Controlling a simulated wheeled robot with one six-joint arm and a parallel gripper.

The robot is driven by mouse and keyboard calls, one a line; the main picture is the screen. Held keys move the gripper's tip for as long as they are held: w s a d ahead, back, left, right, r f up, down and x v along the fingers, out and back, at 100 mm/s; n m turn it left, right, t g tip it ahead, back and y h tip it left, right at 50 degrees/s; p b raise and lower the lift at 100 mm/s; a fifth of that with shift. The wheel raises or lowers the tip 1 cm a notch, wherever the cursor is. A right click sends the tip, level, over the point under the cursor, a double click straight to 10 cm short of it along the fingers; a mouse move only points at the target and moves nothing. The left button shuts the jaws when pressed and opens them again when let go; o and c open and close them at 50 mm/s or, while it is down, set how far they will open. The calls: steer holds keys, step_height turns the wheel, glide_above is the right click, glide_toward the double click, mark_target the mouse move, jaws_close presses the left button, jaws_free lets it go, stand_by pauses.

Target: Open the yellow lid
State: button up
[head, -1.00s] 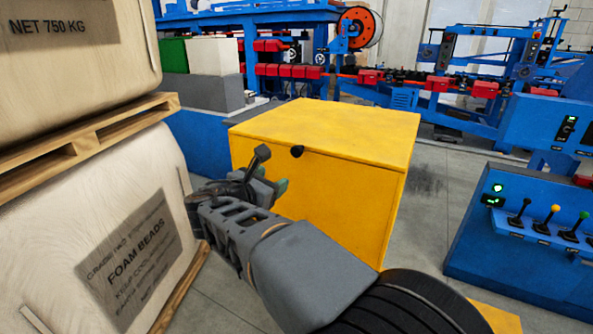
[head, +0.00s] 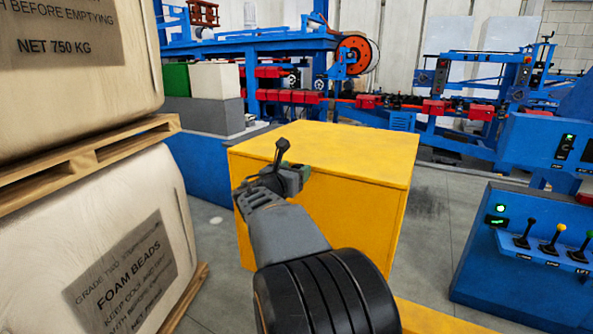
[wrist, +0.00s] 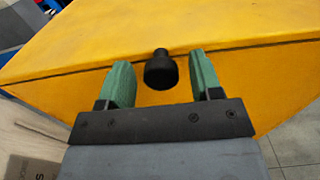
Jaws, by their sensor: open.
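The yellow lid (head: 345,152) lies flat and closed on top of the yellow box (head: 350,215) in the head view. In the wrist view the lid (wrist: 215,25) meets the box front (wrist: 55,98) at a thin dark seam. A round black knob (wrist: 160,72) sticks out at the lid's front edge. My gripper (head: 302,170) is at the front edge of the lid and hides the knob in the head view. Its two green fingers are open, one on each side of the knob, with a visible gap on both sides.
Stacked pallets of foam bead sacks (head: 95,250) stand close on the left. A blue control console (head: 530,255) with levers is at the right. Blue machinery (head: 270,40) runs behind the box. Grey floor (head: 435,220) is free between box and console.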

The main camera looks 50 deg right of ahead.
steer(key=shift+w+d, duration=0.15)
steer(key=shift+d, duration=0.5)
jaws_close()
